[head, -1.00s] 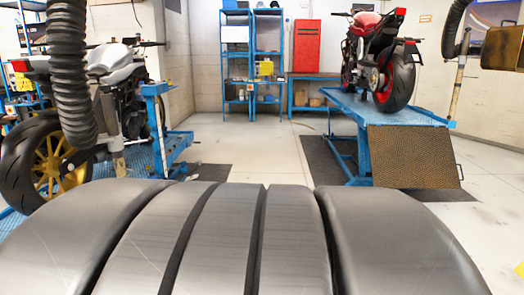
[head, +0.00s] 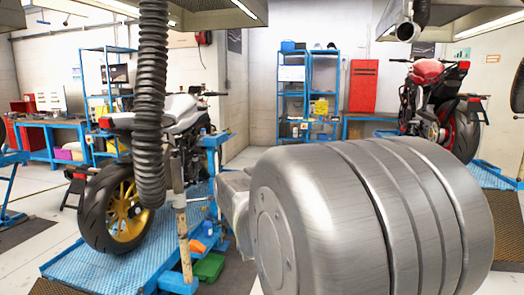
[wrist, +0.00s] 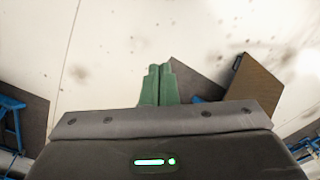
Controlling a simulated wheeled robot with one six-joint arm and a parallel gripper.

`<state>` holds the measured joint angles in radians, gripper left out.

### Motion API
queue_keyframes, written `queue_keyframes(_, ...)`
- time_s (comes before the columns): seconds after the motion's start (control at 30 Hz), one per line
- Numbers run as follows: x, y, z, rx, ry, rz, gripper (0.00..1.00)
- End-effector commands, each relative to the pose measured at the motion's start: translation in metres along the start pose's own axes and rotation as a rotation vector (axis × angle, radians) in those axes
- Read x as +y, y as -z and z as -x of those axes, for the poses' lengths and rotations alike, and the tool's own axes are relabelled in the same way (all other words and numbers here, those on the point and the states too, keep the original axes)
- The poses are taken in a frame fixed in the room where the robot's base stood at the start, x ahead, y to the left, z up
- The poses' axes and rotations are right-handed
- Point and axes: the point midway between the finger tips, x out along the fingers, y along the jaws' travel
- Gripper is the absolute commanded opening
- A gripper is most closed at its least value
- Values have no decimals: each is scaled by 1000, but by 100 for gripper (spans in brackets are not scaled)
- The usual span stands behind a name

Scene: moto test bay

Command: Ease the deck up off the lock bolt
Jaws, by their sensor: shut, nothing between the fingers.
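Two blue lifts show in the head view; I cannot tell which deck is meant. The left lift's textured blue deck (head: 95,268) lies low under a silver motorcycle with a yellow rear wheel. The right lift's deck (head: 495,176) is raised under a red motorcycle, partly behind my arm. I cannot make out a lock bolt in either view. My gripper (wrist: 158,72) shows in the wrist view with its green fingers together and empty, over pale floor. It is apart from anything I can see and does not show in the head view.
A ribbed black hose (head: 150,100) hangs at left centre. A green tray (head: 208,267) and an orange item (head: 197,247) are by the left lift. A brown ramp plate (wrist: 254,88) and dark mat (wrist: 198,80) lie beyond my fingers.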

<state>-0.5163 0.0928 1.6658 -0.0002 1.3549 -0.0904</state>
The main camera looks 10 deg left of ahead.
Motion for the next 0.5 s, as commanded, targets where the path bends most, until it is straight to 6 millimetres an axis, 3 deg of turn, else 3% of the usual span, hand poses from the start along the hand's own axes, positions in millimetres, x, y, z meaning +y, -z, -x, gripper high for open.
queue_keyframes(0.03,-15,16,42,0,1,47,0)
queue_keyframes(0.2,-57,46,112,-15,5,162,0)
queue_keyframes(0.33,-80,58,146,-23,6,221,0)
queue_keyframes(0.5,-94,64,164,-27,6,256,0)
